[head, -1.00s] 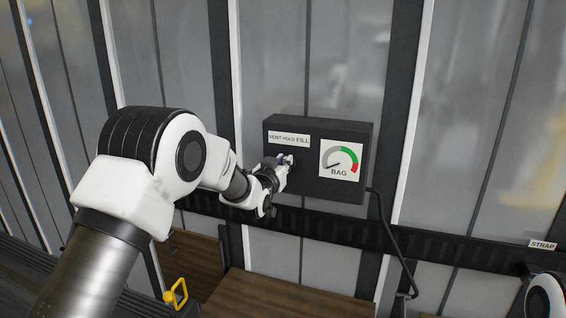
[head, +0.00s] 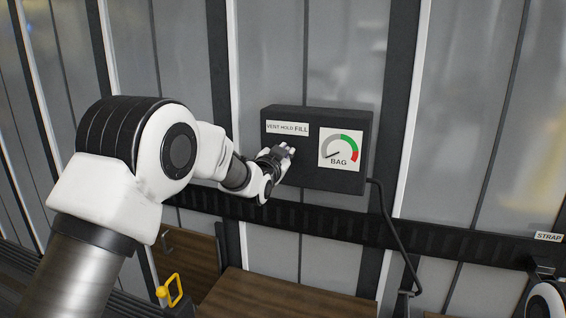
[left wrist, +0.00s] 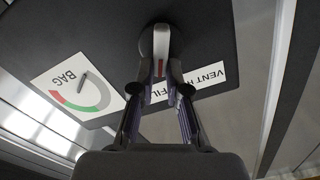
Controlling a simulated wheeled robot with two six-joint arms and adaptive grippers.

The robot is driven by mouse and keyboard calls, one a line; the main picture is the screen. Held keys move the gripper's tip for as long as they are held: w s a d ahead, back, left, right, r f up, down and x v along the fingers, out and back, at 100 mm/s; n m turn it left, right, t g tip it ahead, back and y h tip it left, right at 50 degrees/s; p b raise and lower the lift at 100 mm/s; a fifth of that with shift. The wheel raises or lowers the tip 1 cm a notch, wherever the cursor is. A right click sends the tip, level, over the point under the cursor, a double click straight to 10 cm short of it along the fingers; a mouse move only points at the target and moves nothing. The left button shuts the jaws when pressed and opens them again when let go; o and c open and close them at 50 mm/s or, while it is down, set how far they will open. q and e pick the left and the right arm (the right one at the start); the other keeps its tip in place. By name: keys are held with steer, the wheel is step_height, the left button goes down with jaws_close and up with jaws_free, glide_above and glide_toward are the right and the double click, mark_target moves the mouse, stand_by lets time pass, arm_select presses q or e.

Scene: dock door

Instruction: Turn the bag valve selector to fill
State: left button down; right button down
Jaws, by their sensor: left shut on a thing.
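The dark valve box (head: 345,120) is on the wall in the head view. Its label strip (head: 287,128) reads VENT HOLD FILL, and its gauge (head: 341,149) reads BAG with the needle pointing low and left. In the left wrist view the selector knob (left wrist: 161,42) is a grey and white lever with a red mark, partly hidden by the fingers. My left gripper (head: 288,150) is at the box below the label, and in the left wrist view its fingertips (left wrist: 160,72) are shut on the selector knob. Which position the knob points to is hard to tell. My right gripper is not seen.
A black cable (head: 386,225) hangs from the box's lower right. A dark rail (head: 320,222) runs along the wall below, with a STRAP label (head: 548,237) at far right. Wooden boxes (head: 265,298) and a yellow handle (head: 174,290) are low down.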

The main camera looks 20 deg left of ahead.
arm_select(q)
steer(key=shift+d+f+m+b, duration=0.2)
steer(key=shift+m+b, duration=0.65)
steer(key=shift+m, duration=0.3)
steer(key=shift+d+f+m+b, duration=0.2)
steer(key=shift+m+b, duration=0.65)
steer(key=shift+m, duration=0.3)
steer(key=c, duration=1.2)
jaws_free()
steer(key=shift+a, duration=0.1)
steer(key=shift+o, duration=0.2)
steer(key=s, duration=1.2)
steer(key=shift+a, duration=0.2)
steer(key=shift+w, duration=0.1)
